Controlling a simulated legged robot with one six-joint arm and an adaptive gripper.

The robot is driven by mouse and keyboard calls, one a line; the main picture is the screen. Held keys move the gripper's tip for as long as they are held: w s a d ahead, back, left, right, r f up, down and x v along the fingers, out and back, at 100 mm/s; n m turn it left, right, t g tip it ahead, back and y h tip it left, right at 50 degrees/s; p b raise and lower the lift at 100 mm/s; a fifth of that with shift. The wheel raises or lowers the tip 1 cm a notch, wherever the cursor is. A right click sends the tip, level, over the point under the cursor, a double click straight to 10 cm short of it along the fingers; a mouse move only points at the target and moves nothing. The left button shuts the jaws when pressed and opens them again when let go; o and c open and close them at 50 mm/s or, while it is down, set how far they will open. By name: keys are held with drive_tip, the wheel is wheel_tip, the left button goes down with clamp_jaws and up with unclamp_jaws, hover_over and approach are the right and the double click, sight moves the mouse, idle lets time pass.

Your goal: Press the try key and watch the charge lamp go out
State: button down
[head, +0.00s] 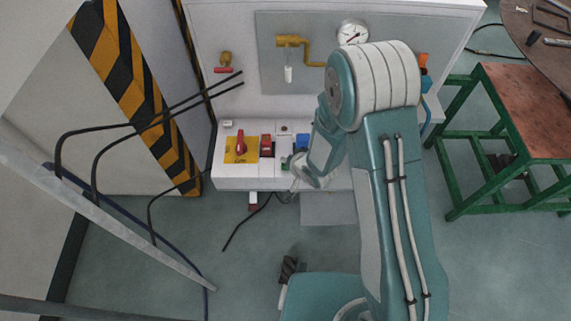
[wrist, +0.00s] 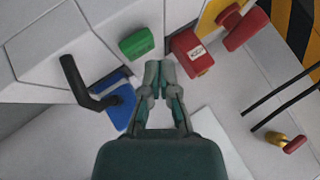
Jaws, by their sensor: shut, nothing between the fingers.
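My gripper (wrist: 158,68) is shut and empty in the wrist view, its fingertips close together. They point between a green block (wrist: 136,43) on the left and a red block (wrist: 192,54) with a small white label on the right. I cannot tell whether they touch anything. In the head view my gripper (head: 294,170) is at the front of the white control box (head: 230,178), partly hidden by my arm. The red block (head: 267,141) also shows there. The label is too small to read, so I cannot tell which part is the try key. I cannot make out the charge lamp.
A red rotary switch (head: 240,144) sits on a yellow plate (head: 232,155). A blue block (wrist: 118,102) and a black bent lever (wrist: 76,80) are left of my fingers. Black rods (head: 150,120) stick out at left. A green-legged table (head: 510,140) stands at right.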

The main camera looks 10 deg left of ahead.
drive_tip(key=shift+f, duration=0.15)
drive_tip(key=shift+f, duration=0.2)
drive_tip(key=shift+f, duration=0.5)
idle(0.7)
idle(0.4)
drive_tip(key=shift+r, duration=0.95)
drive_tip(key=shift+r, duration=2.45)
